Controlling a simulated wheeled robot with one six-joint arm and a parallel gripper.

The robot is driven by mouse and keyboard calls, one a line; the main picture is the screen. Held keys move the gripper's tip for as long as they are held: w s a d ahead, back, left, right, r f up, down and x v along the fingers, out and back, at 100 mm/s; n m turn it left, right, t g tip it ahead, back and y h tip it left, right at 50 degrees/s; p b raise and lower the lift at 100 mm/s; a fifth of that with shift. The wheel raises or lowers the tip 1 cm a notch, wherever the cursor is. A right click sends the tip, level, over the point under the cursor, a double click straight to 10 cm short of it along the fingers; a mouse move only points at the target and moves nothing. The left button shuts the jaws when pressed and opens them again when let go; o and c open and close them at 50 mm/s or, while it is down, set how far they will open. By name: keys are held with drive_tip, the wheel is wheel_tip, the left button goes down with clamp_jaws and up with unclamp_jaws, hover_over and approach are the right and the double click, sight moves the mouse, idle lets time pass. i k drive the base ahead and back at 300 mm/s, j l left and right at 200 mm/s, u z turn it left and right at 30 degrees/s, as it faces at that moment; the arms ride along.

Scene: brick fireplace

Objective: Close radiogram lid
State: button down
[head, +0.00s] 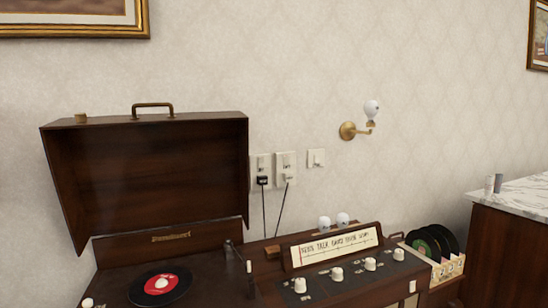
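The radiogram lid (160,175) is dark wood and stands open, raised upright at the back of the radiogram on the left. A brass-coloured handle (153,106) sits on its top edge. Below it, the radiogram's turntable deck (112,277) is exposed, with a black record with a red label (160,287) on it. A tonearm (234,258) stands at the deck's right. My gripper is not in view, so I cannot see where it is relative to the lid.
Right of the deck are a lit dial panel (335,246) and several white knobs (337,274). A rack of records (433,243) and a marble-topped cabinet (515,190) stand further right. Wall sockets (285,165) with cords and a wall lamp (349,131) are behind. Space before the lid looks clear.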

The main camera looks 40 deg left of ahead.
sight(111, 175)
drive_tip(key=u, duration=1.6)
